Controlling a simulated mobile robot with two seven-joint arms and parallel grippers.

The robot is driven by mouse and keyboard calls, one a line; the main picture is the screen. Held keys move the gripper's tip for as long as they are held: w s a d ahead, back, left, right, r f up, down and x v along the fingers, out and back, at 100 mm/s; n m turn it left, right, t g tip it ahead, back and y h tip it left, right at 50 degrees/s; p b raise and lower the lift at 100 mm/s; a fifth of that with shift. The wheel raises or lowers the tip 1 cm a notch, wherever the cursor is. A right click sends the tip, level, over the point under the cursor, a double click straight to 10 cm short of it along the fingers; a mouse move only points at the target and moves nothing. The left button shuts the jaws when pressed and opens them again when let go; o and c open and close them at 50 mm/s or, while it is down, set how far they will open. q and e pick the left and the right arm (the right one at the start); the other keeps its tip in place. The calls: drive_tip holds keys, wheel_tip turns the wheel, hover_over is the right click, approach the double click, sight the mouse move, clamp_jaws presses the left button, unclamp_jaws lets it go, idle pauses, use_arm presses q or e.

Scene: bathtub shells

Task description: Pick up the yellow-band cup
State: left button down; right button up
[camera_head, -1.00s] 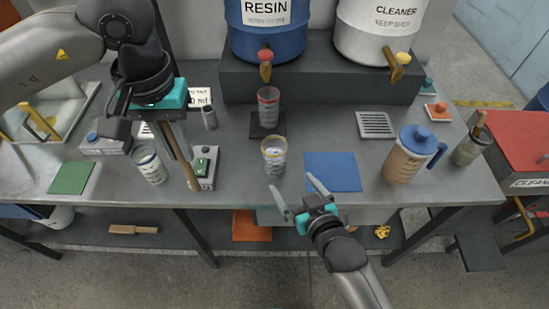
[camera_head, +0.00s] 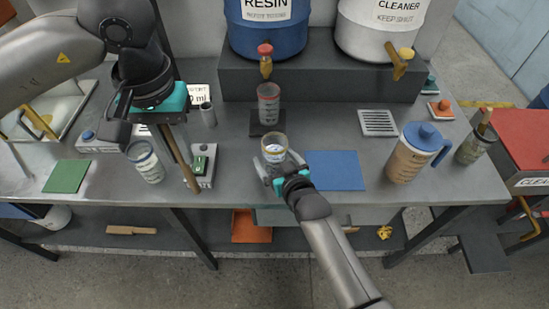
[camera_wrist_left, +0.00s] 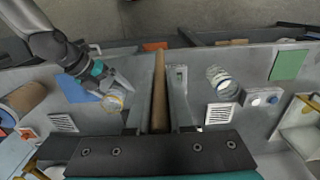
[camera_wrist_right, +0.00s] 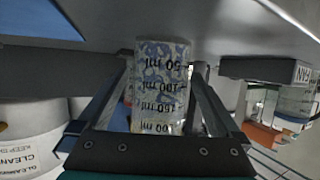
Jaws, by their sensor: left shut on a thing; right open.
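The yellow-band cup (camera_head: 274,148) is clear with a yellowish rim and stands on the grey bench in front of the red-band cup (camera_head: 268,104). My right gripper (camera_head: 279,165) is open around it, its lower part hidden by the fingers in the head view. In the right wrist view the cup (camera_wrist_right: 160,88), with printed ml marks, stands between the two open fingers (camera_wrist_right: 160,105). The cup also shows in the left wrist view (camera_wrist_left: 114,102). My left gripper (camera_head: 160,122) is shut on a brown wooden stick (camera_wrist_left: 158,90) at the bench's left side.
Another clear cup (camera_head: 146,162) with a blue band stands left of the stick. A blue mat (camera_head: 336,170) and a blue-lidded pitcher (camera_head: 412,155) are to the right. The resin (camera_head: 268,30) and cleaner (camera_head: 378,30) drums stand behind on a raised block.

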drive_tip(key=shift+w+a+f, duration=0.1)
drive_tip(key=shift+w, duration=0.15)
drive_tip(key=c, duration=1.5)
drive_tip(key=shift+c, duration=0.2)
wheel_tip(320, 180, up, 20)
drive_tip(key=p, duration=0.5)
